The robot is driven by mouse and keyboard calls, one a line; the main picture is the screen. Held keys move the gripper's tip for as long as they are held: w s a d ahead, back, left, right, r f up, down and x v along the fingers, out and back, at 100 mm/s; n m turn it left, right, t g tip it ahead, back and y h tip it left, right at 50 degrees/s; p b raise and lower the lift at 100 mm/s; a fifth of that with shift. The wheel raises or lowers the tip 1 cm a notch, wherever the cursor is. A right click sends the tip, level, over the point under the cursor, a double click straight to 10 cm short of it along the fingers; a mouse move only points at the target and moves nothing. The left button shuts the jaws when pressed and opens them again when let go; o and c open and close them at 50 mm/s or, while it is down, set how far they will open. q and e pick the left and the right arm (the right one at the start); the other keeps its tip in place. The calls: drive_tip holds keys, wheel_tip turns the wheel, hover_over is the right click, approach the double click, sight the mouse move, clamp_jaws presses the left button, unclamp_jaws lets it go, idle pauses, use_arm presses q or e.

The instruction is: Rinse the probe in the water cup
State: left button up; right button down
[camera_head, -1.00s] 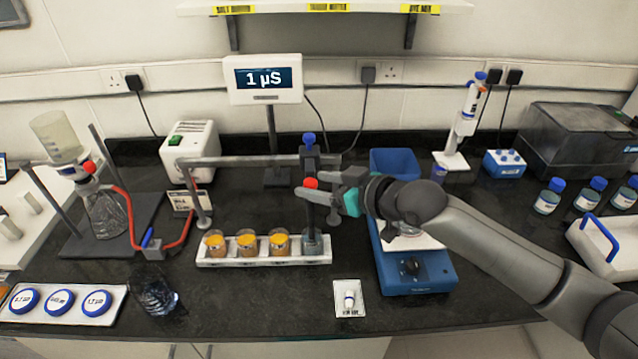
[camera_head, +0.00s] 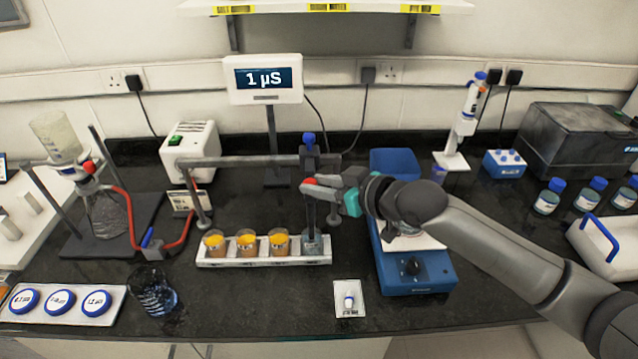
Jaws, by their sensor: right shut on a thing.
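The probe (camera_head: 311,217) is a dark upright rod with a red top, below the rail and its blue knob. Its lower end is at the small clear water cup (camera_head: 312,243) at the right end of the white rack (camera_head: 214,262); I cannot tell how deep it sits. Three cups of orange liquid (camera_head: 247,244) fill the rest of the rack. My right gripper (camera_head: 311,185) comes in from the right and is shut on the probe at its red top. My left gripper is not in view.
A metal rail (camera_head: 240,161) spans above the rack. A blue stirrer (camera_head: 417,274) is right, under my arm. A glass beaker (camera_head: 155,293) and a small white pad (camera_head: 349,299) are in front.

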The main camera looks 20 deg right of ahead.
drive_tip(key=shift+r, duration=0.1)
idle(0.7)
wheel_tip(320, 180, up, 6)
drive_tip(key=p, duration=0.7)
drive_tip(key=shift+w+r, duration=0.1)
drive_tip(key=shift+r, duration=0.05)
drive_tip(key=c, duration=0.9)
unclamp_jaws()
drive_tip(key=o, duration=0.3)
